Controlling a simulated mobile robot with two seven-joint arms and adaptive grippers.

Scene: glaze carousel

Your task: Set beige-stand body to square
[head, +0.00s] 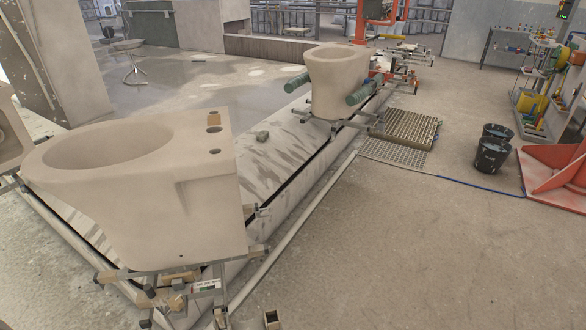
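A large beige ceramic body (210,225) with an oval bowl opening stands in the left foreground, on a stand (108,275) of grey metal bars. Beige blocks (180,276) and a small marked label (207,285) show under its front edge. The body is upright; I cannot tell whether it is square to its stand. A second ceramic body (336,80) stands farther back on another bar stand (361,126), with green rollers (362,95) beside it. A third body (10,130) is cut off at the left edge. Neither gripper is in view.
A low, stained track bed (275,160) runs between the stands, with a pale rail (300,222) along its right side. Black buckets (491,155), a floor grate (398,152), a blue hose (470,184) and a red frame (555,175) are at right. The right foreground floor is clear.

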